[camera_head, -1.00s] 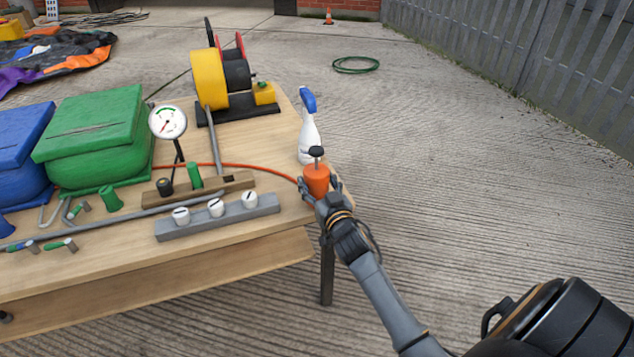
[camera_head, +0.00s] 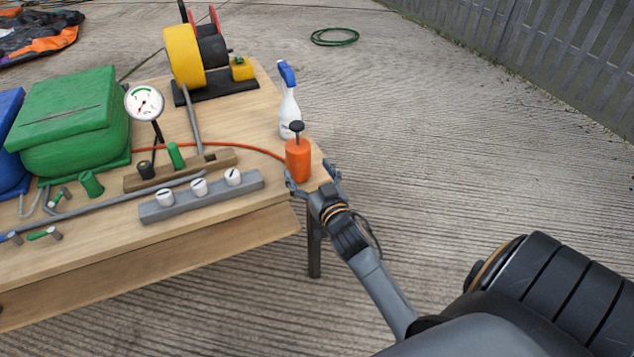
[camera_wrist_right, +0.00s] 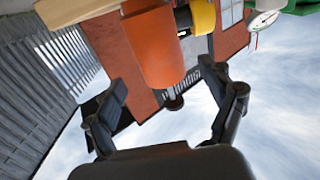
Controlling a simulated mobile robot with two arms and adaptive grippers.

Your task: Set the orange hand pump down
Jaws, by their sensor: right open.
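The orange hand pump (camera_head: 299,160), with a black knob on top, stands upright on the right front corner of the wooden table (camera_head: 230,225). My right gripper (camera_head: 312,180) is open just in front of it, with its fingers spread to either side and apart from the pump. In the right wrist view the pump (camera_wrist_right: 155,48) appears large beyond the open fingers (camera_wrist_right: 170,92), with clear space between them. My left gripper is out of view.
A white spray bottle with a blue head (camera_head: 288,100) stands close behind the pump. A grey block with white knobs (camera_head: 200,197), a dial gauge (camera_head: 145,103) and a green box (camera_head: 70,120) are to the left. The table's right edge is close by.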

